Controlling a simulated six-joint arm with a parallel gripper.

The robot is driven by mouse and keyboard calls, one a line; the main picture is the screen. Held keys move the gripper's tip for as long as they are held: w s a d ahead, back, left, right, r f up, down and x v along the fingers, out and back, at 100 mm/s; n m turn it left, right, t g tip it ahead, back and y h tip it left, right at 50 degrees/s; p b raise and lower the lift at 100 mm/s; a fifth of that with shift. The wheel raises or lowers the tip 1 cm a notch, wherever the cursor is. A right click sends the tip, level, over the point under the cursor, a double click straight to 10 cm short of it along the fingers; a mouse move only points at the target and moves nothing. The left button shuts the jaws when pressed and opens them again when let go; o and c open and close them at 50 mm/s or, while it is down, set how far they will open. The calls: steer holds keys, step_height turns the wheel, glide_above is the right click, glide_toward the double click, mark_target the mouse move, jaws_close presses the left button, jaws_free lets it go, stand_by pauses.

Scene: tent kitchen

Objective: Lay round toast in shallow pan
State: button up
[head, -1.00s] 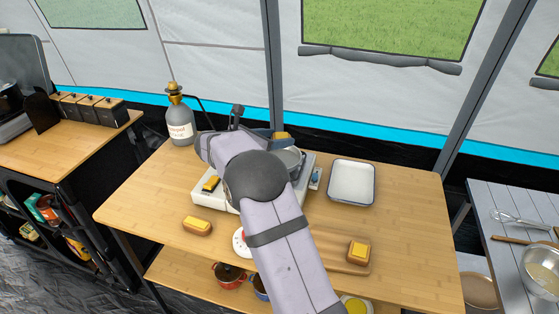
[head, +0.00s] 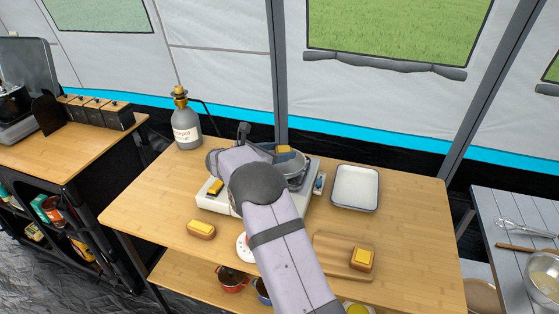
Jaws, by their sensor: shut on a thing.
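The grey shallow pan (head: 298,172) sits on the right part of the white stove, partly hidden by my arm and gripper. My gripper (head: 284,156) is at the far side of the pan, low over it, and shut on a small piece with a yellow top (head: 283,150). I take this piece to be the round toast, but its outline is mostly hidden. I cannot tell whether it touches the pan. An oval piece with a yellow top (head: 201,229) lies on the table at the front left. A squarish piece with a yellow top (head: 361,259) lies on the wooden board (head: 328,248).
The white stove (head: 212,203) carries a dark-and-yellow item (head: 215,187) at left. A white tray (head: 355,187) stands right of it, and a grey bottle (head: 186,128) at the back left. A red-and-white round item (head: 243,247) is partly behind my arm. The table's right side is clear.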

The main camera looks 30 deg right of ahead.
steer(key=shift+f, duration=1.85)
steer(key=shift+f, duration=0.1)
steer(key=shift+f, duration=0.1)
steer(key=o, duration=0.8)
steer(key=shift+r+p, duration=0.2)
steer(key=shift+p, duration=0.1)
steer(key=b+v, duration=0.2)
steer(key=v, duration=1)
